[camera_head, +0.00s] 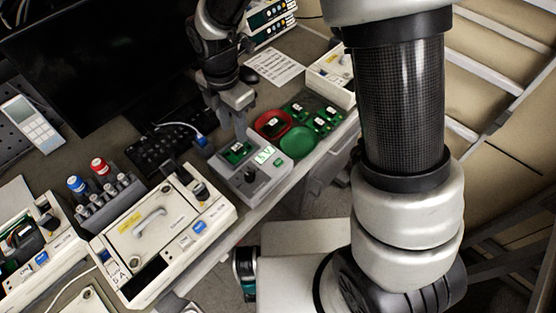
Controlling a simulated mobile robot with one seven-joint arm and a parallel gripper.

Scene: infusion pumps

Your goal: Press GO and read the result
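A grey tester box (268,184) sits near the front edge of the bench, in the middle of the view. A small green board (238,151) is on its upper left part. A lit green display (265,155) is at its upper right, with characters too small to read surely. A dark round knob or button (250,175) is on its front part; I cannot read a GO label. My gripper (241,132) points down just behind the tester, its fingertips close to the green board. I cannot tell whether it touches or whether the fingers are apart.
A red tray (272,121) and a green round tray (297,141) lie right of the tester, beside several green boards (320,118). A keyboard (166,150) lies behind.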

